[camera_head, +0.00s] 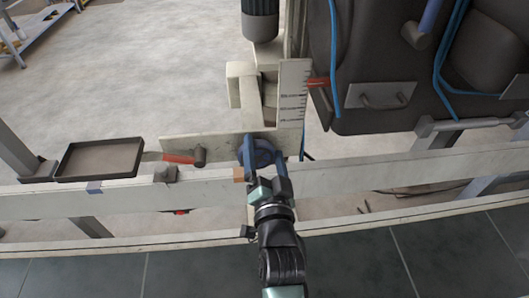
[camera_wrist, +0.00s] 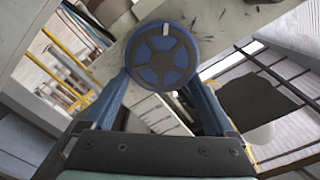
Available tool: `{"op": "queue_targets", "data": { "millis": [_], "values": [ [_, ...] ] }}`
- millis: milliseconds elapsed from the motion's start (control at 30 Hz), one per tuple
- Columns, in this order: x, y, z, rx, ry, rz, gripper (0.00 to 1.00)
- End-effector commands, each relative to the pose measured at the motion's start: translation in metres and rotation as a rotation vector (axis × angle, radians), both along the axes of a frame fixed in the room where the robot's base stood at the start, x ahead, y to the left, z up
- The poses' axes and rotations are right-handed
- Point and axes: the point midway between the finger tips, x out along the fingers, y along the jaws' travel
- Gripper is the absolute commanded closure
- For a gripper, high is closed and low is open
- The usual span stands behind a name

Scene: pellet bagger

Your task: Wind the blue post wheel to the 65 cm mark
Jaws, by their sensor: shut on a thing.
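The blue post wheel (camera_head: 258,150) sits at the foot of the pale post, just above the long rail. In the wrist view the wheel (camera_wrist: 161,57) is a dark disc with blue spoke gaps and a white mark at its top. My gripper (camera_head: 265,164) reaches it from below and is shut on it, with a blue finger on each side of the rim in the wrist view (camera_wrist: 160,82). A white scale plate (camera_head: 293,92) with dark marks stands on the post; its numbers are too small to read. A red piece (camera_head: 318,82) lies at its right edge.
A dark tray (camera_head: 98,158) rests on the left of the rail. A red-handled lever (camera_head: 184,158) lies left of the wheel. A dark machine panel with blue hoses and a handle (camera_head: 385,98) fills the upper right. The floor (camera_head: 150,70) behind the rail is mostly clear.

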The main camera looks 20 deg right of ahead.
Motion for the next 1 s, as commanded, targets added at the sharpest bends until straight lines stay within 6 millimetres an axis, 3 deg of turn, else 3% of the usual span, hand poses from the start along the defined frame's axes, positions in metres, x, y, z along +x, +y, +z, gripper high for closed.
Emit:
{"op": "queue_targets", "data": {
  "millis": [667, 1000],
  "values": [
    [0.0006, 0.0037, -0.0027, -0.064, 0.028, 0.005, 0.66],
    [0.0019, 0.0087, -0.0011, -0.272, 0.09, 0.008, 0.66]
  ]
}}
